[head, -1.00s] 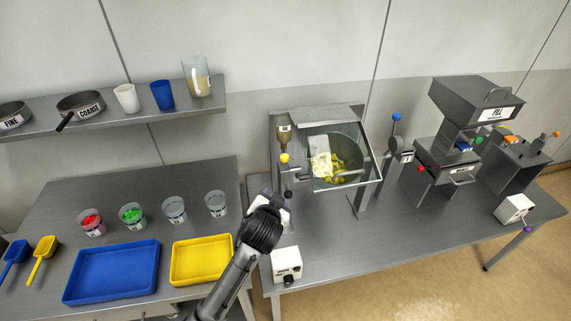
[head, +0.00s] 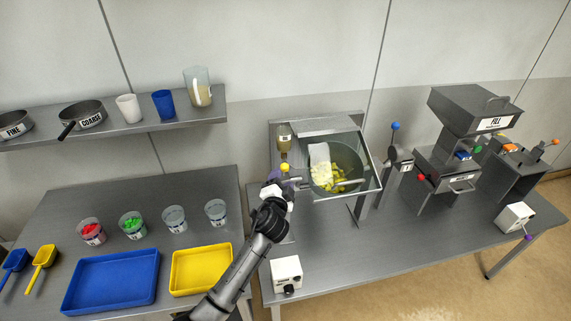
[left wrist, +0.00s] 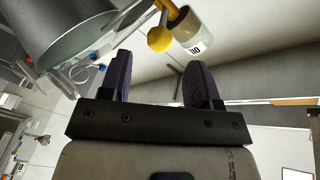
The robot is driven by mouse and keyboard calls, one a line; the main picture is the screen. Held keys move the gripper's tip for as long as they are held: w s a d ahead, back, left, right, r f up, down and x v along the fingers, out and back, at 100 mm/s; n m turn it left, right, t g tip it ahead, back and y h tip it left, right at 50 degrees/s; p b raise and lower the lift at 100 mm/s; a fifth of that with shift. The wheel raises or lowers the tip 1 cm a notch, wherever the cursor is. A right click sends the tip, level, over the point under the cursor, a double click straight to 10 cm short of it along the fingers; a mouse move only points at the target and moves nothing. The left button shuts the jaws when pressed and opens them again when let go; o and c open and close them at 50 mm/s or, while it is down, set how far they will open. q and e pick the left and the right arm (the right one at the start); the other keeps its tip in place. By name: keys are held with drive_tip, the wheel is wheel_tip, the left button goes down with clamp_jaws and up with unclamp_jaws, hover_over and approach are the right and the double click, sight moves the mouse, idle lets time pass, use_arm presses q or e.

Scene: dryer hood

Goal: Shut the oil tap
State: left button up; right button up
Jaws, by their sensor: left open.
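The oil tap's handle ends in a yellow ball (head: 284,167), just under the oil bottle (head: 284,138) at the left side of the drum machine. In the left wrist view, the yellow ball (left wrist: 160,38) is on a yellow lever beside the bottle labelled OIL (left wrist: 190,32). My left gripper (head: 278,177) is just below the ball in the head view, and its fingertips are partly hidden. In the left wrist view, its purple-padded fingers (left wrist: 161,78) are apart with nothing between them. The ball appears beyond the fingertips, roughly between them. My right gripper is not in view.
The drum (head: 340,158) with yellow pieces stands right of the tap behind a clear tilted guard. A white control box (head: 287,273) is in front. A blue-knobbed lever (head: 394,140) and the FILL machine (head: 474,112) stand farther right. Trays and cups are at left.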

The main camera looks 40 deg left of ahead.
sight(285, 163)
use_arm(q)
drive_tip(key=x, duration=0.8)
drive_tip(key=shift+w, duration=0.1)
clamp_jaws()
idle(0.5)
